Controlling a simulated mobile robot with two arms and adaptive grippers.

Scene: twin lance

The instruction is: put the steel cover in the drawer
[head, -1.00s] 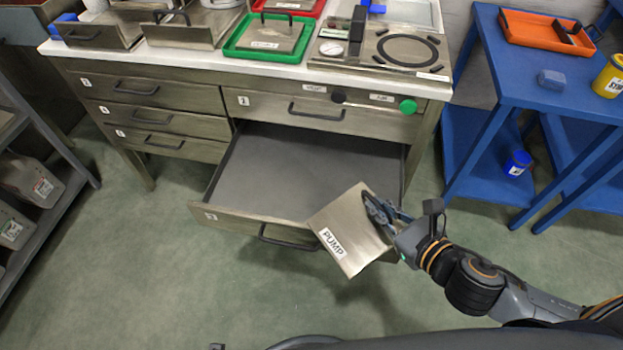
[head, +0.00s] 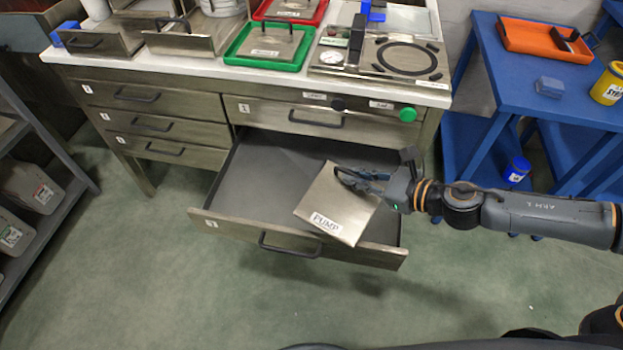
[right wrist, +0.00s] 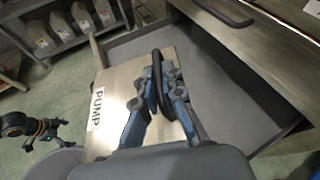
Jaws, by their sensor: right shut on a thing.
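The steel cover (head: 338,208) is a flat metal plate with a PUMP label and a dark handle. My right gripper (head: 350,178) is shut on its handle and holds the cover tilted over the right front part of the open drawer (head: 262,178). The drawer looks empty, though the cover hides part of it. In the right wrist view, the cover (right wrist: 122,84) hangs from the fingers (right wrist: 157,88), with the grey drawer floor (right wrist: 205,62) beside it. My left gripper is not seen in the head view.
The worktop (head: 190,62) above holds a green tray (head: 232,58) with another handled plate, a red tray, and a panel with a gauge. Closed drawers (head: 135,97) are at left. A blue table (head: 545,105) stands at right, and a shelf (head: 45,225) at far left.

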